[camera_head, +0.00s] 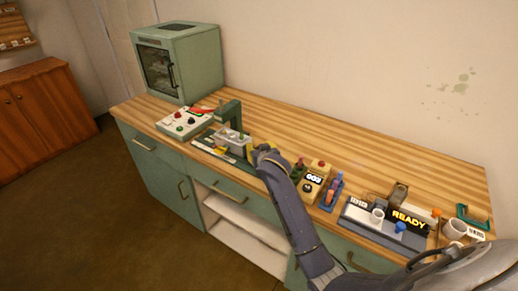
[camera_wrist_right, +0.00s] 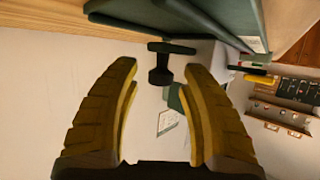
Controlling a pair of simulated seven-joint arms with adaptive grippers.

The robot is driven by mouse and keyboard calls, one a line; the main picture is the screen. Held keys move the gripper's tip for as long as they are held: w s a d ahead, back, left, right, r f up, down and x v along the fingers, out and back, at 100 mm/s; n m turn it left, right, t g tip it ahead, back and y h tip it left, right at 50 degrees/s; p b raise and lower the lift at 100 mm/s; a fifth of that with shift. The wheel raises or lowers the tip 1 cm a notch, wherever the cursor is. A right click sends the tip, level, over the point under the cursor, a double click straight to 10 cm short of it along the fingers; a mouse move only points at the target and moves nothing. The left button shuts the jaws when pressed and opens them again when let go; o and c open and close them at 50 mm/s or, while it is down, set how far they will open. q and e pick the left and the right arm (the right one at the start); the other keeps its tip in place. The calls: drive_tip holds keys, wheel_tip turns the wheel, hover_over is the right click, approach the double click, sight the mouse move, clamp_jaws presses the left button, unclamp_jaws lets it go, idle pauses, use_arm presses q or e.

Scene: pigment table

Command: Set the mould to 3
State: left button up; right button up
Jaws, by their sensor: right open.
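A green press-like stand (camera_head: 230,112) rises from the bench left of centre, with a grey block (camera_head: 232,136) at its foot. I cannot tell for sure which part is the mould, and no number on it is readable. My right gripper (camera_head: 252,149) is at the right side of this stand; its own arm partly hides it. In the right wrist view, its two yellow fingers (camera_wrist_right: 160,85) are spread wide with nothing between them. A dark T-shaped knob (camera_wrist_right: 160,62) shows beyond the fingertips, near a green body (camera_wrist_right: 225,22). My left gripper is not in view.
A white control panel (camera_head: 185,123) with knobs lies left of the stand, before a green cabinet (camera_head: 180,62). Right of my gripper stand a yellow box with a small display (camera_head: 313,180) and a sign reading READY (camera_head: 408,222). The wooden bench top (camera_head: 300,135) is clear along the wall.

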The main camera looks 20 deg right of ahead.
drive_tip(key=shift+w, duration=0.1)
drive_tip(key=shift+c, duration=0.3)
drive_tip(key=c, duration=0.9)
